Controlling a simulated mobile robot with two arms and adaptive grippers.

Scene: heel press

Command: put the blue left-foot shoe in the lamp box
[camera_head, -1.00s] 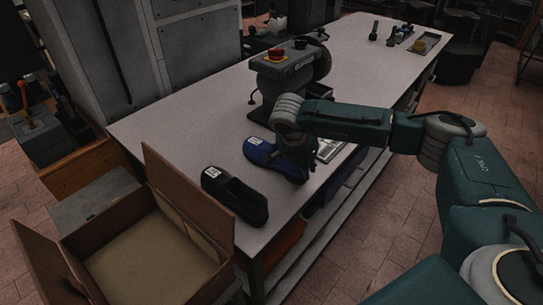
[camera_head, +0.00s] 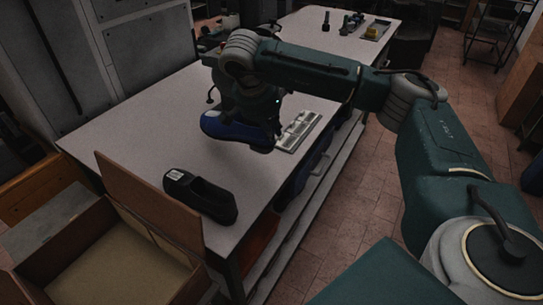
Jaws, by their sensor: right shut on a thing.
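The blue shoe (camera_head: 229,131) is at my right gripper (camera_head: 250,112), which is shut on it from above. The shoe appears slightly above the table, toe to the left; I cannot tell the exact gap. Much of its upper is hidden by the gripper. A brown cardboard box (camera_head: 150,195) with open flaps stands at the lower left, beside the table end, and its inside looks empty. I cannot read a lamp mark on it. The gripper is up and to the right of the box. My left gripper is not in view.
A black shoe (camera_head: 201,194) lies on the light table (camera_head: 130,125) between the blue shoe and the box. A pale grey tray-like piece (camera_head: 299,131) lies right of the blue shoe. Small tools (camera_head: 352,22) lie at the far end. A grey cabinet (camera_head: 120,45) stands behind.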

